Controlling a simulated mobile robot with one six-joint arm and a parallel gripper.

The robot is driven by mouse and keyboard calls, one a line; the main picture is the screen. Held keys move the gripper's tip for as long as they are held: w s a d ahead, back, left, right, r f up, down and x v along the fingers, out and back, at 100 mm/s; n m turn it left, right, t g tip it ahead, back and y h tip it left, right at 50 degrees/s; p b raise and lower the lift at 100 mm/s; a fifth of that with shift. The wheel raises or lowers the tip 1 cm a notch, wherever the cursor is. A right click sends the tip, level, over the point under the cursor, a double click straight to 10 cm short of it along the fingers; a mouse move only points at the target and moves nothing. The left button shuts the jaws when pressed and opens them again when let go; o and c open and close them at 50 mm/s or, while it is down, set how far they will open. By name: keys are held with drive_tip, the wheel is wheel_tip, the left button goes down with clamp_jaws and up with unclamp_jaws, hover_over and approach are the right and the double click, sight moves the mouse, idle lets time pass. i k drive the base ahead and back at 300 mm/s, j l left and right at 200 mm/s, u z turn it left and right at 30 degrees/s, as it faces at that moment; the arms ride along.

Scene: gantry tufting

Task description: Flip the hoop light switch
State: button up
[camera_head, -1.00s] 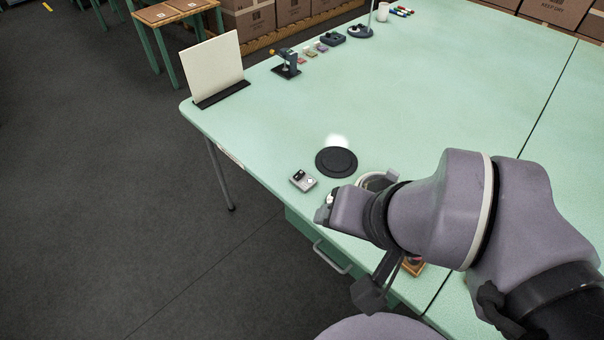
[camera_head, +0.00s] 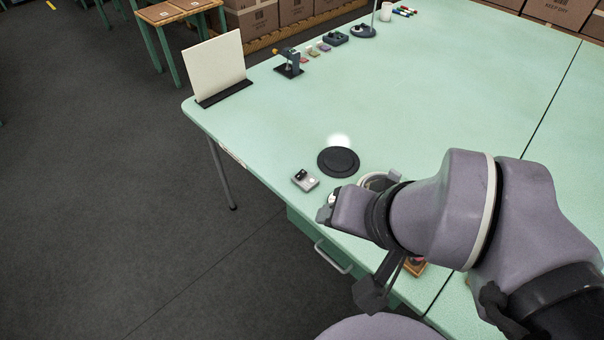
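A small grey switch box (camera_head: 305,180) lies near the table's front left edge, with small light and dark details on its top. It looks like the hoop light switch, but its lever position is too small to tell. A pale ring (camera_head: 372,181), possibly the hoop, is mostly hidden behind my wrist. My gripper (camera_head: 328,208) is just right of and nearer than the box, seen from behind and apart from it in the picture. My wrist hides most of the fingers, so their opening does not show.
A black round disc (camera_head: 338,162) lies behind the box, with a bright glow beside it. A white upright panel (camera_head: 215,67) stands at the table's left corner. Small tools line the far left edge. The middle of the green table (camera_head: 430,95) is clear.

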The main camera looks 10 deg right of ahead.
sight(301, 174)
drive_tip(key=i+j+z, duration=0.25)
drive_tip(key=i+j, duration=0.15)
drive_tip(key=i+j+z, duration=0.3)
drive_tip(key=j, duration=0.3)
